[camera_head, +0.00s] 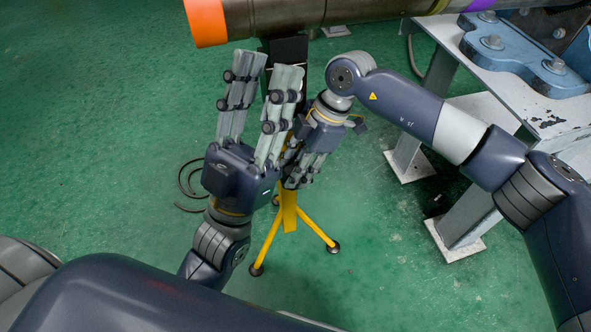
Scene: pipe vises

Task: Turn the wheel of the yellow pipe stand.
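The yellow pipe stand (289,212) stands on the floor on splayed legs with dark feet. Its black top (287,47) is under the pipe. My grippers hide the middle of the stand, and I cannot make out the wheel. My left gripper (268,66) is open, its fingers pointing up and spread apart, in front of the stand's upper post. I see nothing between its fingers. My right gripper (301,176) is to the right and lower, fingers pointing down beside the post. It is partly hidden behind my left gripper, and I cannot tell whether it touches the stand.
A metal pipe (285,14) with an orange end (206,22) crosses above my grippers. A grey steel table (540,105) with blue clamp parts (520,55) stands at the right, its legs bearing on floor plates. A dark cable (185,185) lies left of the stand. The green floor at left is clear.

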